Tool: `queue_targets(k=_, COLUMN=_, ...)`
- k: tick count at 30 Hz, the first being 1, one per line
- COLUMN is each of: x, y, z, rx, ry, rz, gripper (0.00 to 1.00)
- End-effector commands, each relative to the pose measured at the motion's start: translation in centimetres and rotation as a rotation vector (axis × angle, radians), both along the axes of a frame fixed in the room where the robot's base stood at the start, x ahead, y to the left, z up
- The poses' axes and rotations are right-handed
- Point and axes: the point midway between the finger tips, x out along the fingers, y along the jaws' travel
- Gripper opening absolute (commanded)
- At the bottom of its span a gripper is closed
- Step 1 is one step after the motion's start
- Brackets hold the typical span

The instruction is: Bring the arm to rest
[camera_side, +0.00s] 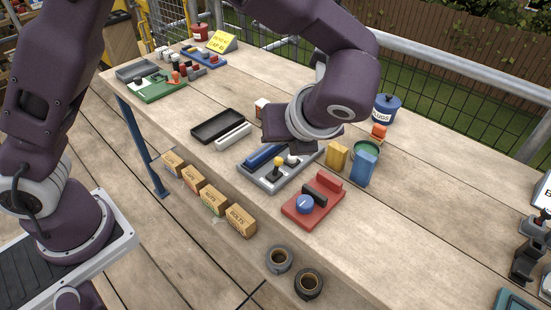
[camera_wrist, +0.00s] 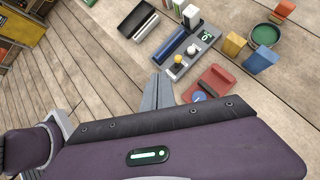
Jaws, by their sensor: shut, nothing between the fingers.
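My gripper (camera_wrist: 163,80) shows in the wrist view as two grey fingers pressed together, with nothing between them. It is above the bench (camera_side: 215,165), in front of a grey unit (camera_side: 271,183) with a blue bar, a yellow knob and a white knob. In the side view my arm reaches over the bench from the upper left, and the wrist hangs above the area behind the grey unit. The fingers cannot be made out there. The red base (camera_side: 328,205) with a blue round knob and dark bar is to the right of the fingers in the wrist view.
A black tray (camera_side: 218,126), white bar (camera_side: 233,137), yellow block (camera_side: 337,157), blue block (camera_side: 362,168), green pot (camera_side: 375,148) and blue mug canister (camera_side: 386,108) surround the wrist. Several boxes (camera_side: 214,199) and two dark rings (camera_side: 279,259) line the front. The bench's right part is mostly clear.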

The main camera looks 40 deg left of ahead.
Motion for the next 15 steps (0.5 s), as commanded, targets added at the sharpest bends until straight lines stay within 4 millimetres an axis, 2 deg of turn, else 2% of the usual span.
queue_targets(k=1, x=-1.3, y=2.6, z=2.7, rx=-0.104, ry=-0.079, rz=0.156, gripper=0.0)
queue_targets(k=3, x=-4.1, y=5.6, z=5.4, rx=-0.263, ry=-0.192, rz=0.407, gripper=0.0)
queue_targets(k=7, x=-10.3, y=9.7, z=8.7, rx=-0.57, ry=-0.422, rz=0.912, gripper=0.0)
queue_targets(k=9, x=-13.6, y=10.7, z=9.5, rx=-0.737, ry=-0.543, rz=1.191, gripper=0.0)
queue_targets(k=12, x=-17.1, y=11.1, z=9.7, rx=-0.949, ry=-0.684, rz=1.534, gripper=0.0)
queue_targets(k=15, x=-19.1, y=10.9, z=9.5, rx=-1.104, ry=-0.771, rz=1.775, gripper=0.0)
